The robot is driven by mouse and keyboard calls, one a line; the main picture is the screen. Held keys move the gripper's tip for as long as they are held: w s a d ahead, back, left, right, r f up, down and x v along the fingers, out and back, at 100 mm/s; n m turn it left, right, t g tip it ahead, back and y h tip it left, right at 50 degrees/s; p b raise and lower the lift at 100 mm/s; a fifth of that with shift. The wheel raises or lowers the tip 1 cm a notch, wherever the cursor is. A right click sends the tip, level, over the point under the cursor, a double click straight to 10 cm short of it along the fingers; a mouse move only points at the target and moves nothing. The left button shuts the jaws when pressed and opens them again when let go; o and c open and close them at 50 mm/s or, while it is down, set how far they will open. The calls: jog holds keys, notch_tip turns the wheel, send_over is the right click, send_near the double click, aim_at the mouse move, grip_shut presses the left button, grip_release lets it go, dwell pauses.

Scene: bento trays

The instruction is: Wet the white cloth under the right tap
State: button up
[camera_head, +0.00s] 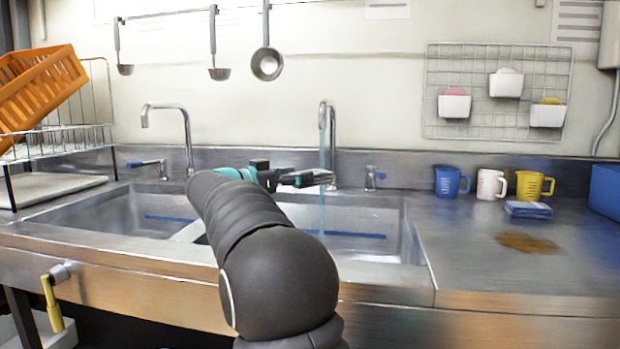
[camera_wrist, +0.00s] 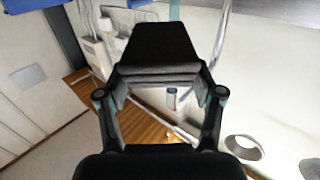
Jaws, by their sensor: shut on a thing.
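The right tap (camera_head: 330,150) is a curved metal spout at the back of the sink. A blue water stream (camera_head: 322,212) runs from it into the right basin (camera_head: 362,222). My gripper (camera_head: 308,179) is over the sink at the stream, its tip overlapping the stream in the picture; I cannot tell whether it touches the water. In the wrist view, my gripper is shut on a flat, layered thing (camera_wrist: 156,76), grey in the shade, which I take to be the white cloth. Its whole shape is not clear, and whether it is wet cannot be seen.
The left tap (camera_head: 168,110) stands over the left basin, with no water seen. Blue, white and yellow mugs, folded blue cloths (camera_head: 528,209) and a brown spill (camera_head: 528,243) are on the right counter. Ladles hang above.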

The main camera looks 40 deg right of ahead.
jog(key=shift+s+a+b, duration=0.3)
jog(key=shift+s+a, duration=1.5)
jog(key=s+a+r+p, duration=0.3)
jog(key=r, duration=0.1)
jog(key=shift+s+a, duration=0.25)
jog(key=shift+a, duration=0.05)
dwell(0.6)
dwell(0.6)
